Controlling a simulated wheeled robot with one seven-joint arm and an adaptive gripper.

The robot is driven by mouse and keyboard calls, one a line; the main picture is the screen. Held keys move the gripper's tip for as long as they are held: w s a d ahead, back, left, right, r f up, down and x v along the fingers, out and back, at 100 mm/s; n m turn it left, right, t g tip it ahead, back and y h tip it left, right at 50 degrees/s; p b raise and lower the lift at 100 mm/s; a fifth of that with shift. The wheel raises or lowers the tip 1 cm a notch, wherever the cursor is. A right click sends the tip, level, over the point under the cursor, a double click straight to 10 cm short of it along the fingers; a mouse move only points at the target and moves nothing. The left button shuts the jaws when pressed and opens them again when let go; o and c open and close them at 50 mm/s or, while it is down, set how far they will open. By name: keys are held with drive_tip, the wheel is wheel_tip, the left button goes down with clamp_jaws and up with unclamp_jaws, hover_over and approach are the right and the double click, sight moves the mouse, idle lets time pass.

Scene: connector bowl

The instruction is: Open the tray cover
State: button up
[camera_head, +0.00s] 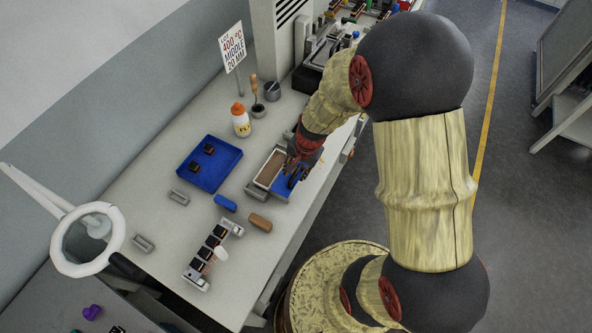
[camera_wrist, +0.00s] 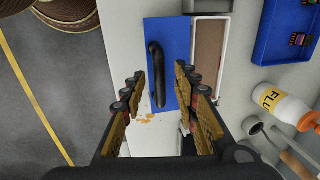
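An open tray (camera_head: 272,166) with a pale rim and brown inside lies near the front edge of the bench; it also shows in the wrist view (camera_wrist: 208,60). Beside it is a flat blue panel (camera_wrist: 180,60) with a long black handle-like bar (camera_wrist: 157,72) on it. I cannot tell whether the panel is the tray's cover. My gripper (camera_wrist: 160,80) is open, its fingers spread to either side of the bar's lower part in the picture. Nothing shows between the fingertips except that bar, and contact cannot be seen. In the head view my gripper (camera_head: 297,168) partly hides the panel.
A blue tray (camera_head: 222,180) with small dark parts lies left of the open tray. A flux bottle (camera_wrist: 279,102), a sign (camera_head: 232,47) and tool cups stand behind. A blue block (camera_head: 225,203), a brown block (camera_head: 260,222) and a connector strip (camera_head: 208,250) lie in front.

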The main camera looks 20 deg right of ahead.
wheel_tip(320, 180, up, 12)
drive_tip(key=s+d, duration=0.1)
drive_tip(key=s, duration=0.1)
drive_tip(key=shift+d, duration=0.2)
drive_tip(key=shift+f, duration=0.15)
idle(0.6)
drive_tip(key=s+a+r+n+t+b, duration=0.2)
drive_tip(key=s+r+n, duration=0.3)
drive_tip(key=r, duration=0.3)
drive_tip(key=s+a+r+n+t+h+b, duration=0.1)
drive_tip(key=s+a+r+n+b, duration=0.1)
drive_tip(key=s+r+n, duration=0.3)
drive_tip(key=s+a+r, duration=0.1)
drive_tip(key=s+r, duration=0.1)
drive_tip(key=s, duration=0.1)
drive_tip(key=shift+r+n+t+b, duration=0.35)
drive_tip(key=shift+n+t+b, duration=0.05)
drive_tip(key=shift+a, duration=0.15)
